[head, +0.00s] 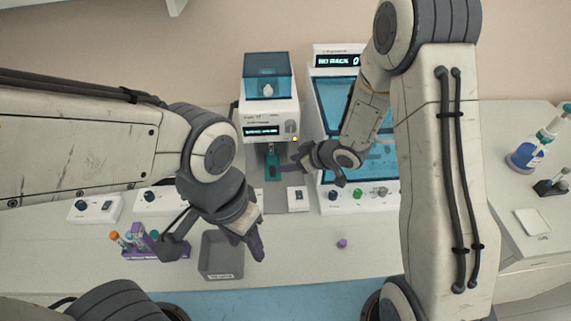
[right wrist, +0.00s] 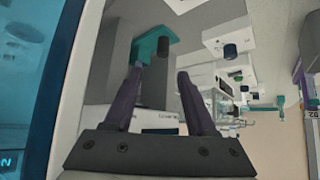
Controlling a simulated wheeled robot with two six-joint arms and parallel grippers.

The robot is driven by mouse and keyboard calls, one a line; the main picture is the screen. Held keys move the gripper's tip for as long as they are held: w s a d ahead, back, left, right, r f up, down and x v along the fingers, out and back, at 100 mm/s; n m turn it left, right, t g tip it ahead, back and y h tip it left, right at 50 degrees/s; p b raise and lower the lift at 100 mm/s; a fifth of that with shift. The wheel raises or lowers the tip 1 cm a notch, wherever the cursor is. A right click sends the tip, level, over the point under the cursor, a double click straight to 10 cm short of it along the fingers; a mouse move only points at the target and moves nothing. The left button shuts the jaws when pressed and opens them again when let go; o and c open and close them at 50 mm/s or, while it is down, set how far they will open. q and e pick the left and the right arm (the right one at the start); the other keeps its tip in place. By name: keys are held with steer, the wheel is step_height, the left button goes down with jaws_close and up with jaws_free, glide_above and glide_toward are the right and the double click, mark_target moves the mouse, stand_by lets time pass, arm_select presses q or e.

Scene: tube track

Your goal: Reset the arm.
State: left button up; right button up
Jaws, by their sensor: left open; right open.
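My right gripper (head: 288,167) is open just right of the teal holder (head: 272,166) at the front of the white machine with the blue-tinted top (head: 268,120). In the right wrist view the two purple fingers of this gripper (right wrist: 160,73) stand apart, with no object seen between them. The teal holder (right wrist: 158,44) shows just beyond their tips.
A purple rack (head: 172,246) with several capped tubes stands left of the grey bin (head: 222,239). A small purple cap (head: 342,243) lies on the bench. A large blue-windowed machine (head: 336,100) is partly hidden by my right arm. Bottles and a white pad (head: 532,223) are at the right.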

stand_by(0.5)
steer(key=s+r+g+h+b, duration=0.1)
steer(key=s+r, duration=0.4)
steer(key=s, duration=0.9)
steer(key=s+r+m+g+h+b, duration=0.1)
steer(key=s+r+g+h, duration=0.3)
steer(key=s, duration=1.1)
step_height(320, 180, up, 2)
steer(key=shift+s+a+r+m+g+b, duration=0.3)
steer(key=shift+a+g+b, duration=0.1)
steer(key=shift+g+b, duration=0.25)
